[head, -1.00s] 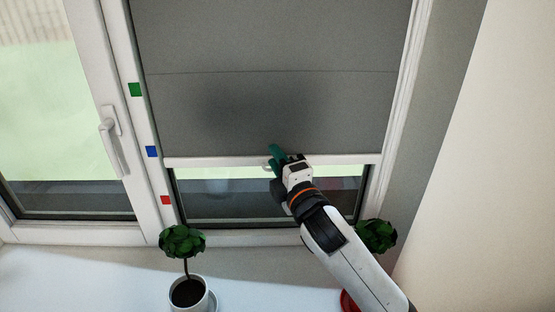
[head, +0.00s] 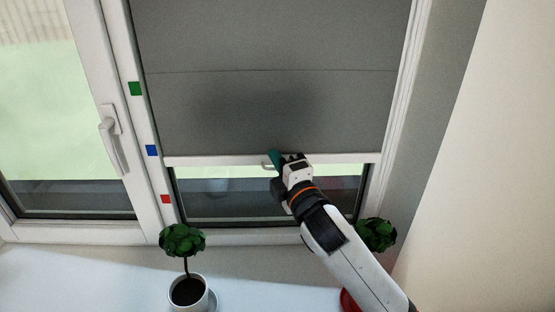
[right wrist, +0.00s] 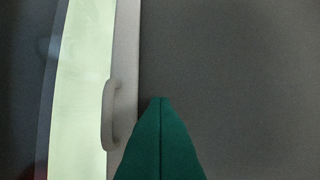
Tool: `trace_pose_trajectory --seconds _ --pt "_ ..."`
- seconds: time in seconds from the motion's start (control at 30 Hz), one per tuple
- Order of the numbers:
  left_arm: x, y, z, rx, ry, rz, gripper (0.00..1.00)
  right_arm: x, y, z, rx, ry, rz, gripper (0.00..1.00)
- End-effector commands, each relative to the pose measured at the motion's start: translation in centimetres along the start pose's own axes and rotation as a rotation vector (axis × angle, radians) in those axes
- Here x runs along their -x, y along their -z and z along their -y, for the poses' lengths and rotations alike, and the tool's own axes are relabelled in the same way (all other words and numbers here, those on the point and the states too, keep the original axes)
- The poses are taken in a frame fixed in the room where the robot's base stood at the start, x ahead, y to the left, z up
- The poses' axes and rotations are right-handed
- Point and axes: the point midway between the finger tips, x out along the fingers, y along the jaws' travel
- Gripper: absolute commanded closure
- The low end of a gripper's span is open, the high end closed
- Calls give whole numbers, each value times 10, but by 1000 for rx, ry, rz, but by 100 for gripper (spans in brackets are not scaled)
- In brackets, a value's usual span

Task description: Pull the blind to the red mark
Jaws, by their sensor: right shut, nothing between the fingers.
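The grey blind (head: 270,90) hangs over the right window pane. Its white bottom bar (head: 220,161) is just below the blue mark (head: 152,151) and above the red mark (head: 166,199) on the frame. A small white handle (head: 267,166) sits on the bar; the right wrist view shows it as a loop (right wrist: 110,115). My right gripper (head: 275,158) has green fingers, shut and empty, at the bar beside the handle. In the right wrist view the closed fingertips (right wrist: 160,100) are in front of the grey fabric, beside the handle and not around it. My left gripper is not in view.
A green mark (head: 134,89) is higher on the frame. The left window has a handle (head: 111,145). Two potted plants, one on the left (head: 183,241) and one on the right (head: 376,235), stand on the sill below; my right arm passes close by the right one.

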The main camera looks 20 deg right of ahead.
Motion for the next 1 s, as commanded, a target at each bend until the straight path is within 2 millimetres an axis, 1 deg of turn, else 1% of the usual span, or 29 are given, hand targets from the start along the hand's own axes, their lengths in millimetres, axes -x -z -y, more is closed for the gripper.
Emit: trace_pose_trajectory --seconds 0.63,0.67,0.7,0.83,1.0 --pt "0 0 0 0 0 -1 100 0 0 0 0 0 0 100" --pt "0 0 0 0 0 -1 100 0 0 0 0 0 0 99" --pt "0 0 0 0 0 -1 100 0 0 0 0 0 0 92" --pt "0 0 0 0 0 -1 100 0 0 0 0 0 0 71" --pt "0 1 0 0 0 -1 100 0 0 0 0 0 0 71"
